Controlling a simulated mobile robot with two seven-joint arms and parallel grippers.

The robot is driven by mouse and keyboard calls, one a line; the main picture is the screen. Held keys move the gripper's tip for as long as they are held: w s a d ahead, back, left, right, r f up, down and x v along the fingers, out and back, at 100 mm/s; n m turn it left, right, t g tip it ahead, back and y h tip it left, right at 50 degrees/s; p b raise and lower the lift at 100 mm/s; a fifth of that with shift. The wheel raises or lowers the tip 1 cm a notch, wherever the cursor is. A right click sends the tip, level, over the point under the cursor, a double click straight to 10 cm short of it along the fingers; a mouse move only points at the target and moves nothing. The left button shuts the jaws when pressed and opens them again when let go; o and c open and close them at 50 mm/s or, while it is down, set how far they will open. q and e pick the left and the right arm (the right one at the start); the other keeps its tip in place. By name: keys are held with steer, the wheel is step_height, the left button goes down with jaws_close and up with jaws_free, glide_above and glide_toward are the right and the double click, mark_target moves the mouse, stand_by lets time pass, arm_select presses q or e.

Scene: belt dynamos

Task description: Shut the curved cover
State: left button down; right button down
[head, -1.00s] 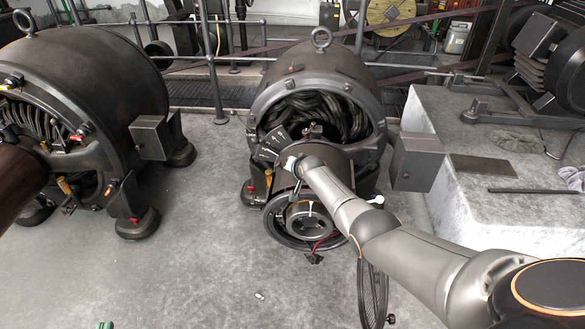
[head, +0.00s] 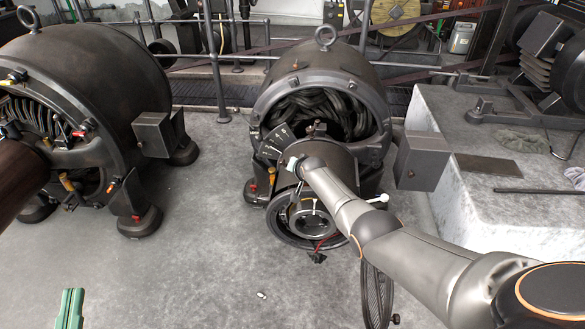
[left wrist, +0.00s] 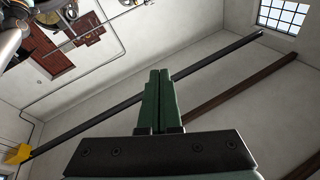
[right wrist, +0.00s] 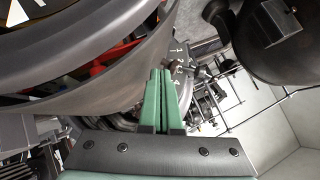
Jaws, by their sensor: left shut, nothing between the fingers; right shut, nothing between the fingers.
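The middle dynamo (head: 352,87) has an open upper front with dark windings (head: 335,115) showing. A dark curved piece (head: 333,161) below this opening looks like the curved cover, but my right arm partly blocks it. My right gripper is hidden in the head view. In the right wrist view, the right gripper (right wrist: 161,72) is shut and empty, beside a large dark curved band (right wrist: 120,82); I cannot tell whether they touch. A numbered plate (right wrist: 181,66) lies beyond its tips. My left gripper (head: 73,292) is shut and empty, low at left in the head view.
A larger dynamo (head: 85,75) stands at left. A grey box (head: 420,161) sticks out right of the middle dynamo, by a pale stone block (head: 520,222). The floor at centre left is clear.

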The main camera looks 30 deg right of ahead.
steer(key=shift+r, duration=0.15)
